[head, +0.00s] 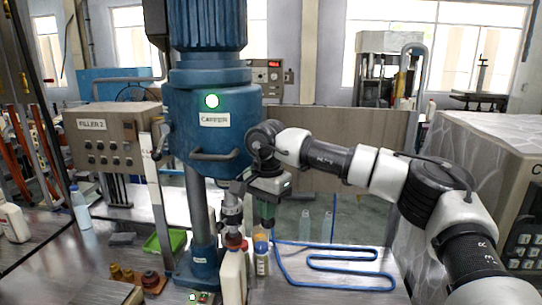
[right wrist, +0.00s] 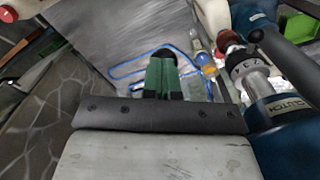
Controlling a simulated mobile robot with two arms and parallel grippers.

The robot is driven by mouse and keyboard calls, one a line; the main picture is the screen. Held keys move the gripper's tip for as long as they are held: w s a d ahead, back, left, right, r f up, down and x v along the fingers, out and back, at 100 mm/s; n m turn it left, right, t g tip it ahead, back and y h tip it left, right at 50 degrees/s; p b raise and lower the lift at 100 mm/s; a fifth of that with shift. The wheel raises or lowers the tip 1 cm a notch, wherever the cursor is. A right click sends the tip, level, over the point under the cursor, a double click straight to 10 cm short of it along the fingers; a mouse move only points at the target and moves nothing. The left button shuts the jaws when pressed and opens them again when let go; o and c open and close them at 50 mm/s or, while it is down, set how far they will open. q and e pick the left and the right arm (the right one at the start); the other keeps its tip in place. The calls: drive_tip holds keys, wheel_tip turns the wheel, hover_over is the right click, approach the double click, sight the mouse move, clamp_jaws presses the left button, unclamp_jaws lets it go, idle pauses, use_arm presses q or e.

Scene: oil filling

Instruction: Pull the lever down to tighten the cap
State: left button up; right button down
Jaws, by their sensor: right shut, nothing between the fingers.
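The blue capper (head: 212,120) stands upright left of centre in the head view, with a green light lit on its front. A grey bar handle, which looks like its lever (head: 215,155), runs level across the front below the CAPPER label. My right gripper (head: 265,217) is shut and empty, right of and below the lever, apart from it and pointing down. Its green fingers (right wrist: 162,77) show in the right wrist view. A white bottle (head: 233,278) with a red cap (head: 234,241) stands under the capping head (head: 232,215). I cannot tell whether they touch. My left gripper is not in view.
A bottle with a yellow top (head: 262,262) stands right of the white bottle, close below my right gripper. A blue looped tube (head: 340,257) lies on the metal table. A green tray (head: 165,242) and the FILLER 2 box (head: 107,140) are at the left.

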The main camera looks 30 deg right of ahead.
drive_tip(key=shift+w+d+f, duration=0.15)
drive_tip(key=shift+d+f, duration=0.05)
drive_tip(key=shift+f, duration=0.2)
drive_tip(key=shift+w+d+f, duration=0.15)
drive_tip(key=shift+w+f, duration=0.05)
drive_tip(key=shift+f, duration=0.1)
drive_tip(key=shift+r, duration=0.1)
idle(1.6)
